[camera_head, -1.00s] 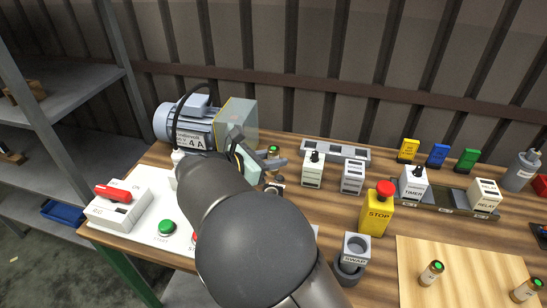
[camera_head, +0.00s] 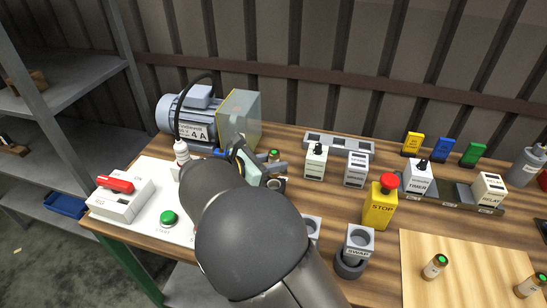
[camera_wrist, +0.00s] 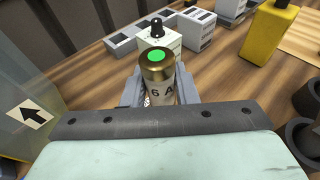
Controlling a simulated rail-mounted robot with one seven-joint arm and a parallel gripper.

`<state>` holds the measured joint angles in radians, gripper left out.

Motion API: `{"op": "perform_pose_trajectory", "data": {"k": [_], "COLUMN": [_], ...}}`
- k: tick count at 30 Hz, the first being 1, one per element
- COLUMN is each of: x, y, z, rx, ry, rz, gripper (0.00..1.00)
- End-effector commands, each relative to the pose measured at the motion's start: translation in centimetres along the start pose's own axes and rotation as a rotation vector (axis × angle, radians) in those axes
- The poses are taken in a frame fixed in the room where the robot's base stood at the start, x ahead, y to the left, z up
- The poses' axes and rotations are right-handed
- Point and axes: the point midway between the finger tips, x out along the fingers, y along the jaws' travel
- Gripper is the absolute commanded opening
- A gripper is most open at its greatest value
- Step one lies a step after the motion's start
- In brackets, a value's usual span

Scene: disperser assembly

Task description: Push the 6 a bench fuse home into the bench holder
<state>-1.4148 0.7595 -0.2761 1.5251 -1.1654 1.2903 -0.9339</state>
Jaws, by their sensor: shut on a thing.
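The 6 A fuse (camera_wrist: 158,78) is a brass-capped cylinder with a green top and a "6 A" label. My gripper (camera_wrist: 158,92) is shut on it, with a grey finger on each side, and the fuse stands roughly upright. In the head view the fuse's green top (camera_head: 274,154) shows beside my gripper (camera_head: 268,167), just right of the motor's clear guard. The fuse's lower end is hidden, so I cannot tell whether it touches anything. A grey ring-shaped part (camera_head: 277,184) shows just in front of the gripper; I cannot tell if it is the bench holder.
The motor (camera_head: 190,118) and its clear guard (camera_head: 240,115) stand close on the left. A grey SWAP holder (camera_head: 358,240) and yellow STOP box (camera_head: 380,208) stand right.

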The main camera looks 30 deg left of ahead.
Motion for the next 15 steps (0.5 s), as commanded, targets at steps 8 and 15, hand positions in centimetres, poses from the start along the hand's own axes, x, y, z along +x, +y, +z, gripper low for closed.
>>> {"op": "perform_pose_trajectory", "data": {"k": [8, 15], "x": [0.7, 0.8], "y": [0.0, 0.0], "z": [-2.3, -2.6], "rx": [0.0, 0.0], "ry": [0.0, 0.0], "rz": [0.0, 0.0], "gripper": [0.03, 0.03]}}
